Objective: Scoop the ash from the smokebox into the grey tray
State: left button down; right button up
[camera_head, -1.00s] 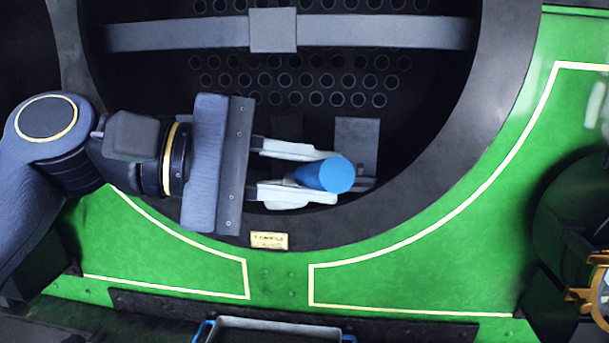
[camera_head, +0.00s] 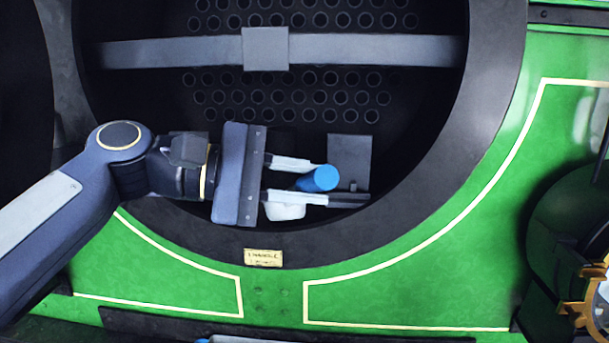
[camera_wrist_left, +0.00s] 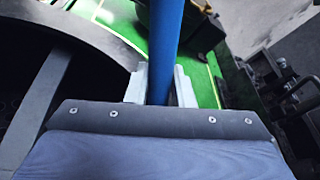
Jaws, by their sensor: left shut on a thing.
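My left gripper (camera_head: 318,181) reaches in from the left, inside the lower part of the open smokebox (camera_head: 430,190). It is shut on a blue cylindrical handle (camera_head: 325,178), whose round end faces the head camera. The handle also shows in the left wrist view (camera_wrist_left: 165,45), running up from between the fingers. The working end of the tool cannot be made out. No ash can be made out in the dark smokebox bottom. My right gripper is not in view.
A grey plate (camera_head: 350,155) stands just behind the handle. A grey crossbar (camera_head: 370,50) spans the tube plate. The dark smokebox rim (camera_head: 420,228) curves below the gripper, with a small label (camera_head: 263,258). A brass fitting (camera_head: 590,300) is at the lower right.

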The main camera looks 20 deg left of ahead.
aim_at(296, 188)
pick_arm(q)
jog(key=shift+w+a+f, duration=0.2)
jog(key=shift+w+f, duration=0.3)
jog(key=shift+w, duration=0.15)
jog(key=shift+w+a+f, duration=0.15)
jog(key=shift+w+f, duration=0.3)
jog(key=shift+w, duration=0.15)
jog(key=w+a+f+m+b, duration=0.1)
jog(key=w+f+m+b, duration=0.1)
jog(key=w+f+b, duration=0.85)
jog(key=shift+s+d+r+m+t+p, duration=0.5)
jog(key=shift+s+d+r+p, duration=0.65)
jog(key=shift+s+r, duration=2.3)
jog(key=s+d, duration=0.2)
jog(key=s, duration=0.9)
jog(key=s+d, duration=0.3)
jog(key=s, duration=0.9)
jog(key=s+d, duration=0.2)
jog(key=s, duration=0.9)
jog(key=shift+s+d+f+m+y, duration=0.3)
jog(key=shift+s+d+m+y, duration=0.05)
jog(key=shift+m+y, duration=0.05)
